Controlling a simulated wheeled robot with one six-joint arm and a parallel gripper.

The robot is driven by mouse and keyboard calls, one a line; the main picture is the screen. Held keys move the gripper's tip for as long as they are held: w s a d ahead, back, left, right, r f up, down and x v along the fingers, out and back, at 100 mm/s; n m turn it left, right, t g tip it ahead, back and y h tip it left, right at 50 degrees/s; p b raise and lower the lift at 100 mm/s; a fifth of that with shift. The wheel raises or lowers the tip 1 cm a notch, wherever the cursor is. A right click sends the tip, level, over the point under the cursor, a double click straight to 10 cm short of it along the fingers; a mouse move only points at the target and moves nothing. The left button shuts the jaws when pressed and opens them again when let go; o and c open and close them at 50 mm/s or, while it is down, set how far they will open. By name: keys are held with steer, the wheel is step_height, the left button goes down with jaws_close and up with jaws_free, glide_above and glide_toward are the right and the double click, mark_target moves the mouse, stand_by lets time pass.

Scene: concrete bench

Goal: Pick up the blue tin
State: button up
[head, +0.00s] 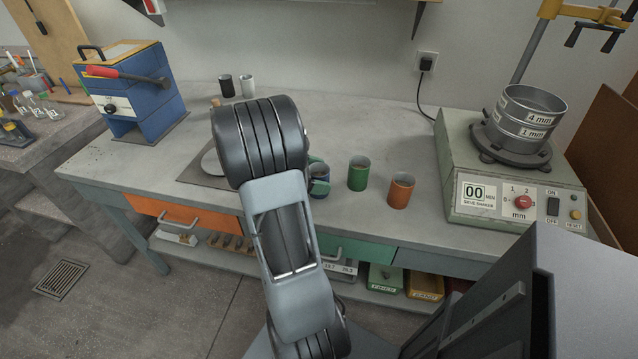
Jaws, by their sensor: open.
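The blue tin (321,171) stands on the bench just right of my arm, partly hidden. My gripper (316,175) is mostly hidden behind my arm. Its green finger parts show right at the blue tin, one in front of it and a bit at its far left side. The jaws are open; I cannot tell whether they touch the tin. A green tin (358,175) and an orange tin (401,191) stand upright to the right, apart from it.
A black tin (226,86) and a white tin (248,86) stand at the back. A sieve shaker (490,180) with sieves stands at right, a blue machine (132,95) at left. A grey plate lies partly behind my arm. Bench behind the tins is clear.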

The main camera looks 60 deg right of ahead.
steer(key=c, duration=1.2)
steer(key=shift+o, duration=0.2)
steer(key=shift+r, duration=0.1)
